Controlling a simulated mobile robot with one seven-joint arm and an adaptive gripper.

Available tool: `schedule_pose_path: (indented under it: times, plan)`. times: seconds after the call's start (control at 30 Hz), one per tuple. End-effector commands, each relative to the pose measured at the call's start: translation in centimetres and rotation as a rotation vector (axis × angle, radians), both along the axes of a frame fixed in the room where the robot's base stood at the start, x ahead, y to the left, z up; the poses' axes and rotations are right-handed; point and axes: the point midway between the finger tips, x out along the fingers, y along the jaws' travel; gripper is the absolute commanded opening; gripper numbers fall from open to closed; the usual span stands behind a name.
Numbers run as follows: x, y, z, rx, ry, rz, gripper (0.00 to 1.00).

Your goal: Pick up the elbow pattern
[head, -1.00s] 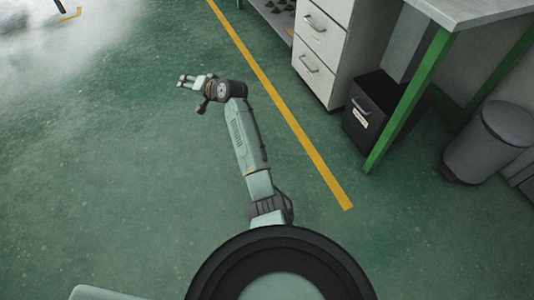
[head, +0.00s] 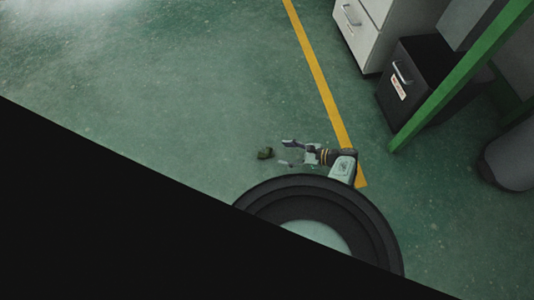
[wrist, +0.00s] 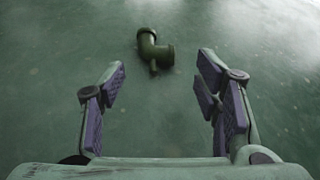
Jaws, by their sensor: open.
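The elbow pattern (wrist: 154,49) is a small dark green bent pipe piece lying on the green floor. In the wrist view it is ahead of my gripper (wrist: 159,80), roughly centred between the fingers and beyond their tips. In the head view the elbow pattern (head: 265,153) lies on the floor just left of my gripper (head: 287,154), which points left towards it. My gripper is open and empty, its purple-padded fingers spread wide. No finger visibly touches the pattern.
A yellow floor line (head: 320,80) runs right of the gripper. A white drawer cabinet (head: 362,30), a dark drawer box (head: 415,80), a green table leg (head: 455,80) and a grey bin (head: 510,158) stand to the right. The floor around the pattern is clear.

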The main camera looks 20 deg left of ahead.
Motion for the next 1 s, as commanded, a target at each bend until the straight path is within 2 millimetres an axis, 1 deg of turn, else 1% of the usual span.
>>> schedule_pose_path:
  times: [0.03, 0.1, 0.27, 0.4, 0.5, 0.63, 0.83, 1.0]
  plan:
    - [-0.2, 0.9, -0.5, -0.002, 0.0, 0.004, 0.57]
    - [-0.2, 1.8, -0.8, -0.001, 0.001, 0.004, 0.57]
    - [-0.4, 3.3, -1.2, -0.001, -0.001, 0.003, 0.57]
    - [-0.8, 5.4, -1.6, -0.004, -0.001, 0.005, 0.57]
    - [-0.8, 6.7, -2.3, -0.002, -0.003, 0.004, 0.57]
    - [-0.8, 7.4, -2.5, -0.003, -0.002, 0.003, 0.57]
    - [-0.8, 7.4, -2.4, -0.003, -0.003, 0.002, 0.57]
    - [-0.8, 7.4, -2.4, -0.003, -0.003, 0.002, 0.47]
